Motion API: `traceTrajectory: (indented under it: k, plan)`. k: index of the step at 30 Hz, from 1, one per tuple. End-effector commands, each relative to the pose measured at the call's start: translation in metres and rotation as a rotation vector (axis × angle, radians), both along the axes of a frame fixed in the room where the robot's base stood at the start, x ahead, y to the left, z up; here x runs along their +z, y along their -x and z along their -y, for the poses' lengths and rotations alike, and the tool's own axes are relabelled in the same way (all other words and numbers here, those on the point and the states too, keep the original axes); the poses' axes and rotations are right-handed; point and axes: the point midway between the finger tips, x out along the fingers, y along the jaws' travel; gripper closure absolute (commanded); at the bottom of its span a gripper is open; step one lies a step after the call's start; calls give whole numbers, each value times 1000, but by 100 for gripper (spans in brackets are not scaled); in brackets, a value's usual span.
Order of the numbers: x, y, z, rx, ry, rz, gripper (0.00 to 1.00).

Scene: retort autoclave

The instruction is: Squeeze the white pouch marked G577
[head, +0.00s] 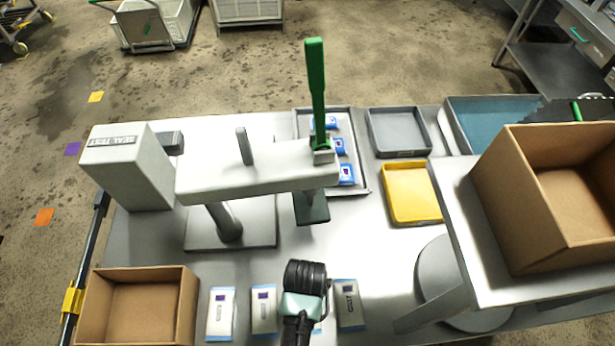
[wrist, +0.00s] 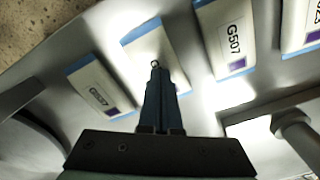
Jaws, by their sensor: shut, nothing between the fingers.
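Several white pouches with blue edges and purple squares lie in a row on the metal table. In the wrist view my gripper (wrist: 156,68) is shut and empty, its fingertips over a white pouch (wrist: 143,46) whose mark they cover. I cannot tell whether they touch it. The left pouch (wrist: 88,82) bears a small mark that may be G577, but is not clearly legible; it is the right pouch (head: 349,303) in the head view. The pouch to the right (wrist: 222,30) reads G507. In the head view my wrist hides most of the pouch under it.
A seal-test press (head: 250,183) with a green lever stands behind the row. An open cardboard box (head: 187,310) is at the left, another (head: 500,200) on a raised platform at the right. A yellow tray (head: 412,217) and a grey tray (head: 398,153) lie further back.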

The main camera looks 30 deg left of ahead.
Motion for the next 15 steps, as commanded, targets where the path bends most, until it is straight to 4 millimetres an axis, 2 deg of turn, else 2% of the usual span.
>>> traceTrajectory:
  k: [1,4,15]
  plan:
    - [-4,5,2,1,4,-13,100]
    - [1,5,2,1,5,-13,100]
    - [33,3,1,0,3,-8,100]
